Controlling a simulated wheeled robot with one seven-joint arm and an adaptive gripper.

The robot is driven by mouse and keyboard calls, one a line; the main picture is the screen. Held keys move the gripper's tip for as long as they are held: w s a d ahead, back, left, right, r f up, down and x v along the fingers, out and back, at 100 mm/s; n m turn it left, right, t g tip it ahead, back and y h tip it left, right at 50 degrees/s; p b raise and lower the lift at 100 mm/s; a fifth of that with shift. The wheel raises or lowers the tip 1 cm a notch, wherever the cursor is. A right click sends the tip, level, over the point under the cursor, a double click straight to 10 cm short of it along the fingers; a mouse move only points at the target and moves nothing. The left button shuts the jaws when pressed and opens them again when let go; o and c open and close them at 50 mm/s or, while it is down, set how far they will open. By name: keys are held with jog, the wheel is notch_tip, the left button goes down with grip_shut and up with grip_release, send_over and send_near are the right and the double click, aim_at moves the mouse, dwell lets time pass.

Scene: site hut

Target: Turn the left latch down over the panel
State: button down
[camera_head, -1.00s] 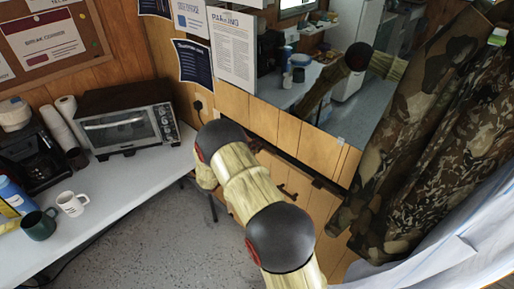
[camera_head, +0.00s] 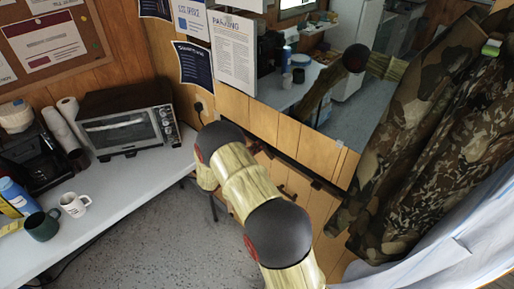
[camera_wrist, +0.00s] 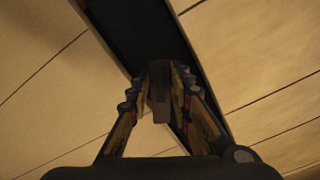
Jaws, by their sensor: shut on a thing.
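In the wrist view, my gripper (camera_wrist: 164,72) is shut on a small brown wooden latch (camera_wrist: 158,98), which sits between its two fingers in front of a dark strip (camera_wrist: 140,35). Pale wood boards lie on both sides of the strip. In the head view, the wood panel (camera_head: 323,204) is low on the wall under the dark strip, partly covered by my arm. A second small dark latch (camera_head: 317,184) shows farther right along the strip. The latch's exact angle is hard to tell.
A white table (camera_head: 118,190) with a toaster oven (camera_head: 125,118) and mugs stands to the left. Camouflage clothing (camera_head: 425,150) hangs close on the right. A mirror (camera_head: 330,75) is above the strip. Grey floor (camera_head: 150,245) is open between table and arm.

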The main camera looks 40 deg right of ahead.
jog(key=m, duration=0.6)
jog(key=shift+s+f, duration=0.1)
jog(key=shift+f, duration=0.1)
jog(key=m+b, duration=0.1)
jog(key=m, duration=0.5)
jog(key=shift+b, duration=0.3)
jog(key=c, duration=2)
grip_release()
jog(key=shift+o, duration=0.4)
jog(key=shift+r, duration=0.1)
jog(key=a, duration=1.2)
jog(key=shift+s, duration=0.45)
